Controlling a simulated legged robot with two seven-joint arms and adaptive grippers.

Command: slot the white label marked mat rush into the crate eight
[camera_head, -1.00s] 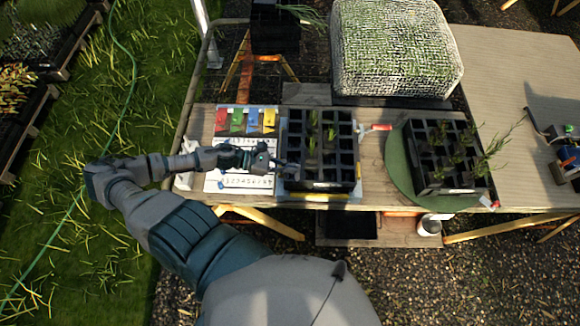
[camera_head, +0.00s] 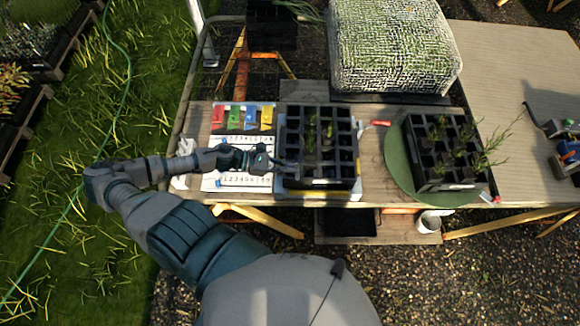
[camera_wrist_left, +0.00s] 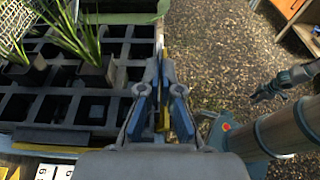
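The black crate (camera_head: 348,185) with square cells stands in the middle of the table, a few green seedlings in it; a small pale mark shows on its front, too small to read. My left gripper (camera_head: 288,168) is at the crate's near left corner. In the left wrist view its two fingers (camera_wrist_left: 161,72) are close together beside the crate's edge (camera_wrist_left: 70,140). A thin pale strip shows near the fingertips, but I cannot tell whether it is a held label or an edge behind. No mat rush wording is readable. A dark gripper (camera_wrist_left: 262,93), likely my right, shows small at the right.
A white numbered board (camera_head: 240,184) with red, green, blue and yellow pieces lies left of the crate. A second black crate (camera_head: 450,186) stands on a green round mat (camera_head: 398,172). A red-handled tool (camera_head: 379,123) lies between the crates. A netted block (camera_head: 392,50) stands behind.

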